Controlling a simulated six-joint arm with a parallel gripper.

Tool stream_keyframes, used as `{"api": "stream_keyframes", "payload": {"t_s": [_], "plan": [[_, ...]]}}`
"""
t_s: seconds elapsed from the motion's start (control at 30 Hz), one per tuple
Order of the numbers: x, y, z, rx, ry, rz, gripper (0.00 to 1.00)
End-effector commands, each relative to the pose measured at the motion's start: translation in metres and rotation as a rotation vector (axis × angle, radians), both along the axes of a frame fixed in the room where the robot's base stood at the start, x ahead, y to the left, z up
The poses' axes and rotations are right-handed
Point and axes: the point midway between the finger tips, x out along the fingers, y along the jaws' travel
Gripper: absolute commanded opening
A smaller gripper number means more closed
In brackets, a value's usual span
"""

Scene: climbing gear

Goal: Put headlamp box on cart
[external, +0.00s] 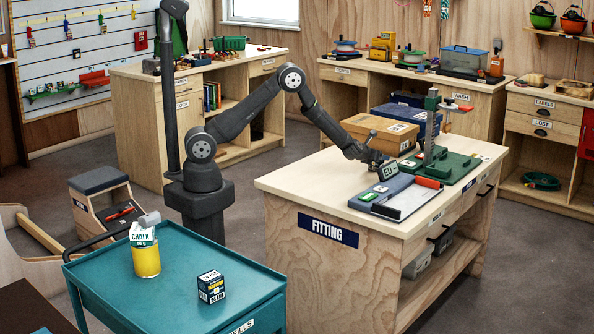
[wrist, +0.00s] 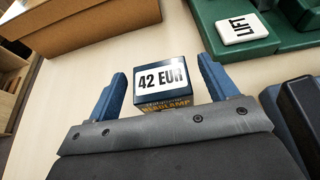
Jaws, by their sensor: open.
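The headlamp box (wrist: 164,88) is small and dark, with a white "42 EUR" label on top. In the wrist view it sits on the pale table top between and just beyond my gripper's open blue fingers (wrist: 163,92), with a gap on both sides. In the external view my gripper (external: 378,164) reaches down over the fitting table, and the box's price label (external: 390,171) shows beside it. The teal cart (external: 178,300) stands at the front left. It carries a yellow chalk can (external: 146,261) and a dark priced box (external: 211,287).
A large brown carton (external: 370,132) and a blue box (external: 408,116) stand behind my gripper. A green base with an upright post (external: 440,166) is to the right, and a grey-blue tray (external: 398,196) lies in front. The cart's front left is clear.

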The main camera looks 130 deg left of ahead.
Motion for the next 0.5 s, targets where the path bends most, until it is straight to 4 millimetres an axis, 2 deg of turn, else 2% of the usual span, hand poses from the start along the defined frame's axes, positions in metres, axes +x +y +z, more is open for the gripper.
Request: {"api": "stream_keyframes", "payload": {"t_s": [0.27,0.5], "plan": [[0.0005,0.0037,-0.0013,0.0,0.001,-0.001,0.78],[0.0005,0.0036,-0.0012,0.0,0.0,-0.001,0.33]]}}
